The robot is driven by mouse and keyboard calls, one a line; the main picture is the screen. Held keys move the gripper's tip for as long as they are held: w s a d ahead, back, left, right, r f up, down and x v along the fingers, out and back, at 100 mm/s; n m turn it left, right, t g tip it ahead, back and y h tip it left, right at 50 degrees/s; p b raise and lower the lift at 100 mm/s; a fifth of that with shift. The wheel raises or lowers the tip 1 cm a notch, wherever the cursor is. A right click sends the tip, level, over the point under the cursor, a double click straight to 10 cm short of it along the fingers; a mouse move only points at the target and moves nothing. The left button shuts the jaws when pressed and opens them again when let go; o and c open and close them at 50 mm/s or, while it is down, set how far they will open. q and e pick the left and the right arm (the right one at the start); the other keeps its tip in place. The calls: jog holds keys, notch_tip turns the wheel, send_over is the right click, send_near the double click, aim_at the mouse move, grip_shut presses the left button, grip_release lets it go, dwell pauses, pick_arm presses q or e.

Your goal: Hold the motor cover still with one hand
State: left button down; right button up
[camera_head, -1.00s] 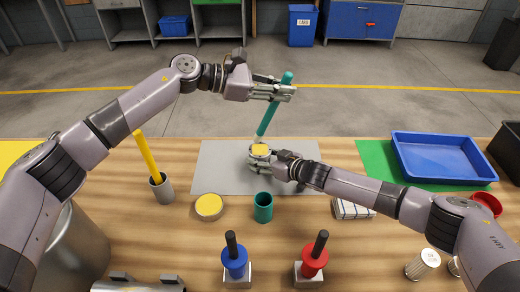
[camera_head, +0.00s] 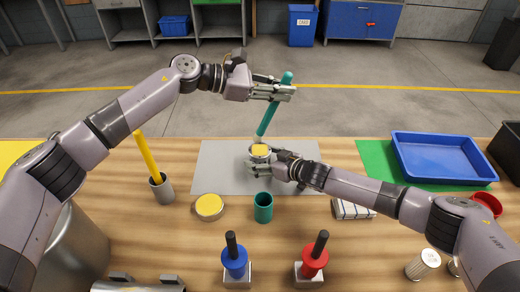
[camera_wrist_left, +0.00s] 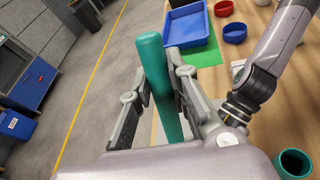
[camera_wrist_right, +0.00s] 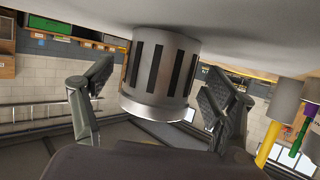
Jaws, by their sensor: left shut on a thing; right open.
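The motor cover (camera_head: 260,152) is a short grey cylinder with a yellow top, standing on the grey mat (camera_head: 215,165). In the right wrist view the cover (camera_wrist_right: 160,70) shows dark vertical slots. My right gripper (camera_head: 263,162) is open at the cover. Its fingers stand on either side of the cover, with visible gaps. My left gripper (camera_head: 279,93) is shut on a teal stick (camera_head: 268,120), also seen in the left wrist view (camera_wrist_left: 157,70). The stick is tilted above the mat, its lower end just behind the cover; the head view does not show whether they touch.
A yellow-topped round piece (camera_head: 209,206) and a teal cup (camera_head: 263,207) stand in front of the mat. A grey cup (camera_head: 162,190) holds a yellow stick (camera_head: 147,155). Blue (camera_head: 235,262) and red (camera_head: 312,262) handled tools stand near the front. A blue tray (camera_head: 440,175) is at right.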

jog(key=shift+d, duration=0.1)
jog(key=v, duration=1)
jog(key=shift+s+d, duration=0.25)
jog(key=shift+s, duration=0.05)
jog(key=shift+s+d+r, duration=0.3)
jog(key=shift+s+r, duration=0.05)
jog(key=shift+r, duration=0.1)
